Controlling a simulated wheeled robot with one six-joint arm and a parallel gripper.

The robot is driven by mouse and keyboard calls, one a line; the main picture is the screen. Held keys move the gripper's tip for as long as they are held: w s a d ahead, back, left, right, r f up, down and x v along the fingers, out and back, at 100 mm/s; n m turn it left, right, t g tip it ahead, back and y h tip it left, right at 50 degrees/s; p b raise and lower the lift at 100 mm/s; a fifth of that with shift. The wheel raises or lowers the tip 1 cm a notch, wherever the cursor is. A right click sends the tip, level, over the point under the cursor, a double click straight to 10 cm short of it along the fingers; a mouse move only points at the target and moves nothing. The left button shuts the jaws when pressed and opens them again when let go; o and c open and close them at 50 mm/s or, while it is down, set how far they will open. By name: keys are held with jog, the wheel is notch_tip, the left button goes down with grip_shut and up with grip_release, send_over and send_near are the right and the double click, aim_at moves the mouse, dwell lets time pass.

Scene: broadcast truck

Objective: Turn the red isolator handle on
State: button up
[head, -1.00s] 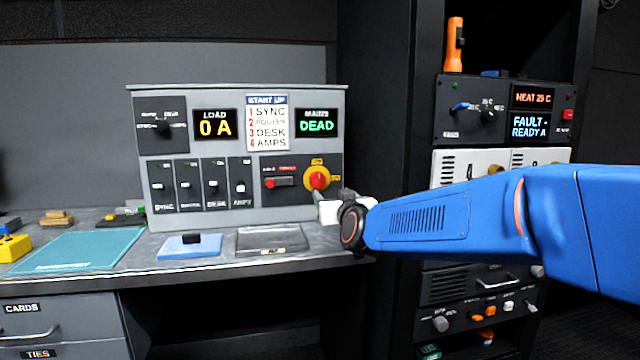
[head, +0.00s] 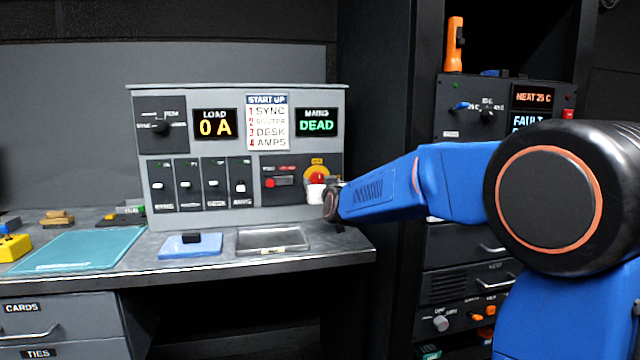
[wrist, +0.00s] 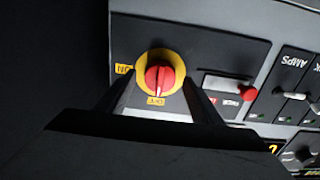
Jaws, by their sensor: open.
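The red isolator handle (head: 317,178) sits on a yellow disc at the lower right of the grey power panel (head: 290,215). In the wrist view the red handle (wrist: 158,78) appears upside down, its ridge pointing to the OFF label (wrist: 156,101). The ON label (wrist: 124,69) is a quarter turn away, at the left there. My gripper (head: 317,193) is right in front of the handle and hides its lower part in the head view. In the wrist view the open fingers (wrist: 160,88) lie either side of the yellow disc. I cannot tell whether they touch the handle.
A small red-tipped switch (head: 279,181) is just left of the isolator. Several toggle switches and the MAINS display (head: 317,122), reading DEAD, are on the same panel. A shallow tray (head: 250,247) and a blue pad (head: 190,253) lie on the desk below.

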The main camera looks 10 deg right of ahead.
jog(key=shift+w, duration=0.5)
jog(key=c, duration=1.1)
jog(key=shift+o, duration=0.2)
